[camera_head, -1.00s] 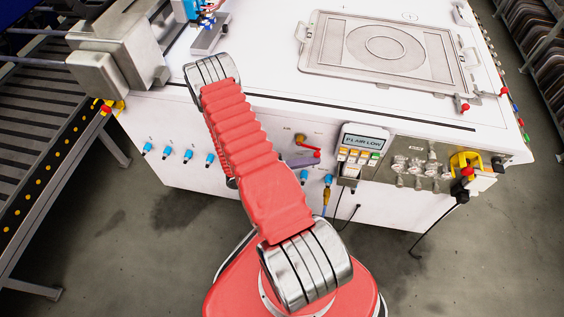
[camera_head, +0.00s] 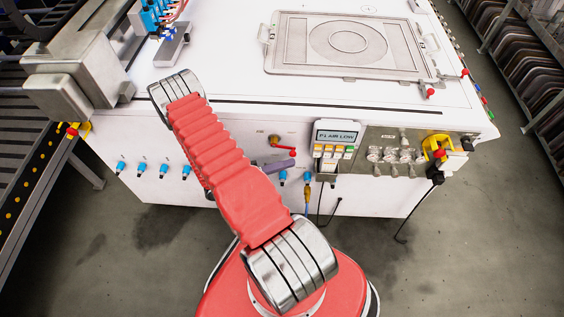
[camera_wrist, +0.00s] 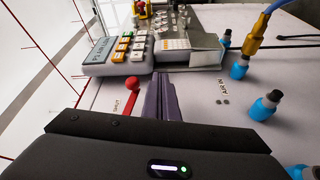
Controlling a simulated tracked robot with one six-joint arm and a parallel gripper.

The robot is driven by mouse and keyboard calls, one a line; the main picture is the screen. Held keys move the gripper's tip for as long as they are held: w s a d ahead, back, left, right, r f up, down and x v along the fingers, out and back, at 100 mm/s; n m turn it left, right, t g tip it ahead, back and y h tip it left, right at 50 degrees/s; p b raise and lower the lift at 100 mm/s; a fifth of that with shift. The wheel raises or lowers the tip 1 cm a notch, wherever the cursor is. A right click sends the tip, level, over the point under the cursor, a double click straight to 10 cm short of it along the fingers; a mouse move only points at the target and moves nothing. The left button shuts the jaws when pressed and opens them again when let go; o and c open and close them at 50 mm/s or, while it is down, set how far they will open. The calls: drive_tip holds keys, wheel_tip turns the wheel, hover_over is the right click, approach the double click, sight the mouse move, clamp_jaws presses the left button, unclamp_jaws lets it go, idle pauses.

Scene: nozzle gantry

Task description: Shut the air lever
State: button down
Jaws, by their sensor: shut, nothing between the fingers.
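The air lever (camera_head: 284,149) is a red handle with a red ball end on a brass valve, on the white front panel. In the wrist view the lever's red ball (camera_wrist: 132,83) is just left of my fingertips, with its red stem by the printed word SHUT. My gripper (camera_head: 283,165) has purple-grey fingers and sits just below the lever in the head view. In the wrist view my gripper (camera_wrist: 160,92) is shut and empty, its fingers together. A thin gap shows between ball and fingers; contact further down cannot be told.
Blue fittings (camera_wrist: 264,105) stick out of the panel on the other side of my fingers. A gauge plate (camera_head: 388,152) lies further right.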

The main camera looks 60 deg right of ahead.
drive_tip(key=w+a+f, duration=0.5)
drive_tip(key=w+a, duration=0.1)
drive_tip(key=a, duration=0.1)
drive_tip(key=shift+w+a, duration=0.2)
drive_tip(key=shift+f, duration=0.1)
idle(0.7)
